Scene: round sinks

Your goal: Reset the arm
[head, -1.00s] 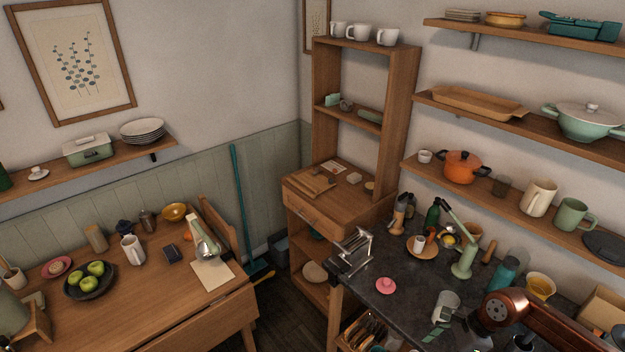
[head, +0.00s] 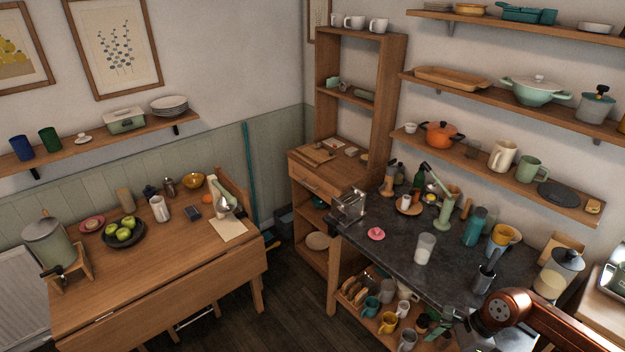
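My copper-coloured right arm (head: 515,312) comes in from the lower right, in front of the dark worktop (head: 395,240). What looks like my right gripper (head: 452,328), with green parts, is at its end, low in the head view near the worktop's front edge. It is small and partly cut off or hidden, so I cannot tell whether it is open or shut. No held object can be made out. My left arm and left gripper are not in view.
On the worktop stand a white cup (head: 425,248), a pink lid (head: 376,234), a green lever press (head: 440,200) and a teal bottle (head: 475,227). Mugs (head: 387,322) sit on the shelf below. A wooden table (head: 160,255) is at left; floor between is clear.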

